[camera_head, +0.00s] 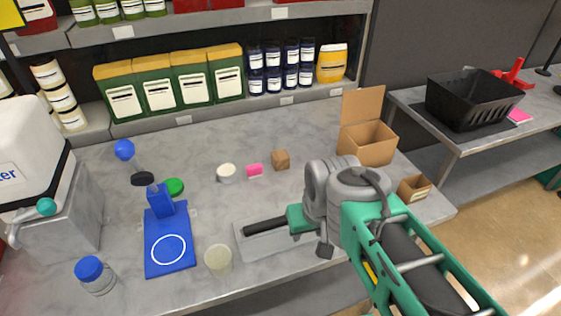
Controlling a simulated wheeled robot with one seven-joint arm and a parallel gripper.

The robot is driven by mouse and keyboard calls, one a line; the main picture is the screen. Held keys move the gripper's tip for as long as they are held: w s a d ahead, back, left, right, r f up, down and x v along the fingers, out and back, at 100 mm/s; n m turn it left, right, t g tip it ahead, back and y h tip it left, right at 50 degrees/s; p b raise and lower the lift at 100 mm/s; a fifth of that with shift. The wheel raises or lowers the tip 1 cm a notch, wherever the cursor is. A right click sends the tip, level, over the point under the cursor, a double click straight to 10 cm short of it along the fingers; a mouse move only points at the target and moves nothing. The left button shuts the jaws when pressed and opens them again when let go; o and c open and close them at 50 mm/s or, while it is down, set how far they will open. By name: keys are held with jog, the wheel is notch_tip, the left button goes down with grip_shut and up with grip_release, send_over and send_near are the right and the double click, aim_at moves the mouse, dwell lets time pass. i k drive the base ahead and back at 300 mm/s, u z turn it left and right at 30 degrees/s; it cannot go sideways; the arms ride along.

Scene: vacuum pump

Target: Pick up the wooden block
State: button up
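The wooden block (281,159) is a small brown cube lying on the grey workbench (120,205). It stands just right of a small pink item (254,170). My arm reaches in from the lower right. The dark narrow end that looks like my gripper (250,230) is nearer the camera than the block, below and left of it in the picture, above or over a flat grey plate (262,246). It is apart from the block. I cannot make out its fingers or whether they are open.
A white-lidded jar (226,173), green lid (174,187) and blue pump (168,238) are left. Shelves with green-yellow boxes (168,82) rise behind.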

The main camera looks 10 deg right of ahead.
aim_at(279, 159)
jog(key=k, duration=1)
jog(key=u, duration=1)
jog(key=i, duration=0.9)
jog(key=z, duration=1.4)
